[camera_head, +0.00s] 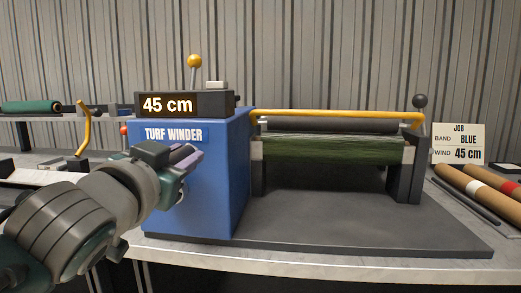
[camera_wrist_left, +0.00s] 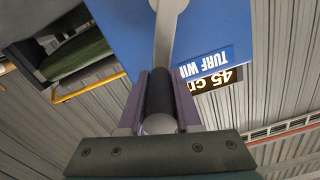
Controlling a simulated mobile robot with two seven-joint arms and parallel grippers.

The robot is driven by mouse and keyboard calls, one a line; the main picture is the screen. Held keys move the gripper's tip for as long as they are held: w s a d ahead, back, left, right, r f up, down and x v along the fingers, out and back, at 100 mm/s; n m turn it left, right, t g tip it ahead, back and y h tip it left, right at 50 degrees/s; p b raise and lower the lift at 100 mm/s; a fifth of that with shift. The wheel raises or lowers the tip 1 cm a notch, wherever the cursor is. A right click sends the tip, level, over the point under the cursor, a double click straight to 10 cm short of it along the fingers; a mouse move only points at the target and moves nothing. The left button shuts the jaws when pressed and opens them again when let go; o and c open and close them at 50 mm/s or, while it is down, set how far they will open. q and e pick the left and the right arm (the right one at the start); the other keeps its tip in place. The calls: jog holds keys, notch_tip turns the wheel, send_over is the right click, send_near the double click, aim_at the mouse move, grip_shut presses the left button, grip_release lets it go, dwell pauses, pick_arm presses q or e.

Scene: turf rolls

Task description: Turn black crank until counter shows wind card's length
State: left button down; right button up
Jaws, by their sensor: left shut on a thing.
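The blue turf winder (camera_head: 205,185) stands on the bench, and its counter (camera_head: 168,104) reads "45 cm". The job card (camera_head: 459,144) at the right reads band "BLUE" and wind "45 cm". My left gripper (camera_head: 174,162) is at the winder's front face, below the "TURF WINDER" label. In the left wrist view, its purple fingers are shut around the black crank grip (camera_wrist_left: 160,92). The pale metal crank arm (camera_wrist_left: 167,28) runs from the grip to the blue face. In the head view the gripper mostly hides the crank. My right gripper is not in view.
Green turf (camera_head: 335,150) lies under the dark roller, beneath a yellow bar (camera_head: 335,114). A yellow-knobbed lever (camera_head: 194,62) stands on top of the winder. Banded rolls (camera_head: 475,190) lie at the right. A green roll (camera_head: 30,106) is on the left rack.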

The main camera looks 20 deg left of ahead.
pick_arm(q)
jog(key=d+f+m, duration=0.1)
jog(key=d+m, duration=0.1)
jog(key=m, duration=0.1)
jog(key=shift+w+f+b, duration=0.25)
jog(key=shift+f+b, duration=0.1)
jog(key=shift+f, duration=0.05)
jog(key=shift+w+d+f+m+b, duration=0.1)
jog(key=shift+d+f+m+b, duration=0.45)
jog(key=shift+m, duration=0.55)
jog(key=shift+w+d+f+m+b, duration=0.15)
jog(key=shift+d+f+m, duration=0.2)
jog(key=shift+f+m, duration=0.55)
jog(key=shift+r+m, duration=0.15)
jog(key=shift+m, duration=0.15)
jog(key=c, duration=0.6)
grip_release()
